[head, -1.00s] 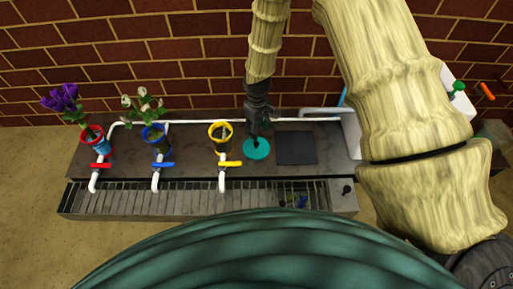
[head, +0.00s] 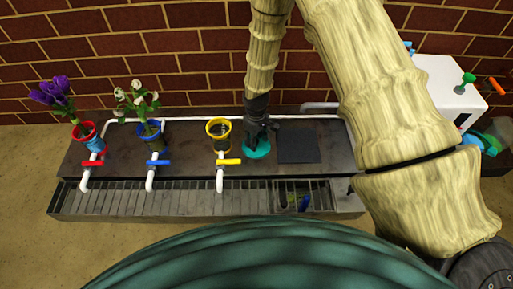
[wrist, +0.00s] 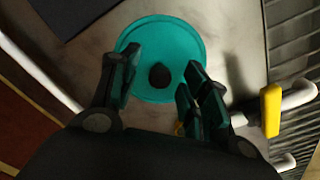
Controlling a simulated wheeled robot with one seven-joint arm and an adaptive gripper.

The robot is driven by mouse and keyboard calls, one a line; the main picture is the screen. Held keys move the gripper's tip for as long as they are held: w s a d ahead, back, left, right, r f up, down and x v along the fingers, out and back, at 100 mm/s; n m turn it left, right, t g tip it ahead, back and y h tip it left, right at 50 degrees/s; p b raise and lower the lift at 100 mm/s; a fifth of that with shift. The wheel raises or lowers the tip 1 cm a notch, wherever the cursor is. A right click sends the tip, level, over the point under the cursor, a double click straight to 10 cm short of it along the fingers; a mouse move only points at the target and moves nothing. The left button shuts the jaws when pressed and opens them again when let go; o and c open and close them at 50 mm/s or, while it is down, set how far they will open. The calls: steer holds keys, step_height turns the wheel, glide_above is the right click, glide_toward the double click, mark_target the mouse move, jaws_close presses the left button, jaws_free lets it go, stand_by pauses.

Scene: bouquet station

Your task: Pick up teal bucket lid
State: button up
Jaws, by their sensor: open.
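The teal bucket lid (head: 258,153) lies flat on the dark bench, between the yellow bucket and a dark square mat. In the wrist view the lid (wrist: 179,36) is a round teal disc with a dark round knob (wrist: 160,76) at its middle. My gripper (head: 256,140) is over the lid, pointing down, and hides part of it in the head view. In the wrist view my gripper (wrist: 158,88) is open, with its fingers on either side of the knob and a gap to each side. I cannot tell whether the fingertips touch the lid.
The yellow bucket (head: 219,122) stands left of the lid, near a yellow-handled tap (head: 228,162). Blue (head: 150,142) and red (head: 92,143) buckets hold flowers farther left. The dark mat (head: 298,145) lies bare to the right. A slatted trough (head: 120,200) runs along the front.

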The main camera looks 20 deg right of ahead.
steer(key=shift+f, duration=0.5)
jaws_close()
steer(key=shift+r, duration=0.15)
